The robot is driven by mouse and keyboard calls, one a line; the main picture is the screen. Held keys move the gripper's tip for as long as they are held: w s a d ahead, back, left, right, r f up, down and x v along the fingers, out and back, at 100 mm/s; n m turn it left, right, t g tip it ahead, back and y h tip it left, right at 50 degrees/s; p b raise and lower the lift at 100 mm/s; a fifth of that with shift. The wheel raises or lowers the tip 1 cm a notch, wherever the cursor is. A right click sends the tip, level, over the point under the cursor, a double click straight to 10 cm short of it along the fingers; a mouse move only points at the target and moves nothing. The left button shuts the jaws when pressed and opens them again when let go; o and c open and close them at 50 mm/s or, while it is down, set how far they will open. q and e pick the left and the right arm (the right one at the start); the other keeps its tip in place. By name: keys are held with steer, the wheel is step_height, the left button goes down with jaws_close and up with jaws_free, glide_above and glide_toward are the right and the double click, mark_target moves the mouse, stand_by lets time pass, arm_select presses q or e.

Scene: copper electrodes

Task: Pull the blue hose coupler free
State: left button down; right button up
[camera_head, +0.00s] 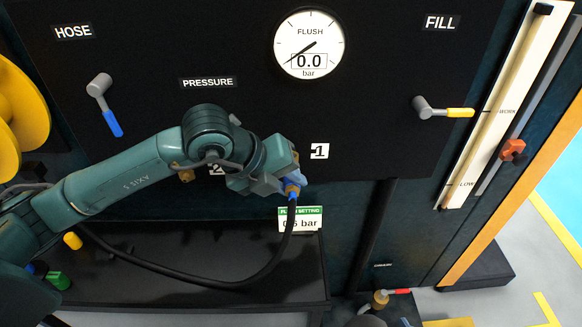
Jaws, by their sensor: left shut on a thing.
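The blue hose coupler (292,196) is at the end of a black hose (240,285), just below the white label "1" on the black panel. My left gripper (290,184) reaches in from the left and is shut on the coupler. A brass-coloured part shows at the jaws. The gripper hides the upper part of the coupler, so I cannot tell whether it is still seated on a port. The hose hangs down from it and curves left over the dark shelf. My right gripper is not in view.
The panel carries a gauge (309,44) reading 0.0 bar, a blue-handled HOSE valve (106,104) and a yellow-handled FILL valve (442,109). A sign (299,219) is below the coupler. A dark shelf (200,270) lies beneath. A red-handled valve (388,296) is low right.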

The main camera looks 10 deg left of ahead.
arm_select(q)
steer(key=shift+s+d+b, duration=0.15)
steer(key=shift+s+d, duration=0.1)
steer(key=shift+s, duration=0.65)
steer(key=shift+s+d+b, duration=0.15)
steer(key=shift+s+d, duration=0.15)
steer(key=shift+s, duration=0.65)
steer(key=shift+s+d+b, duration=0.15)
steer(key=shift+s+d, duration=0.1)
steer(key=shift+s, duration=0.65)
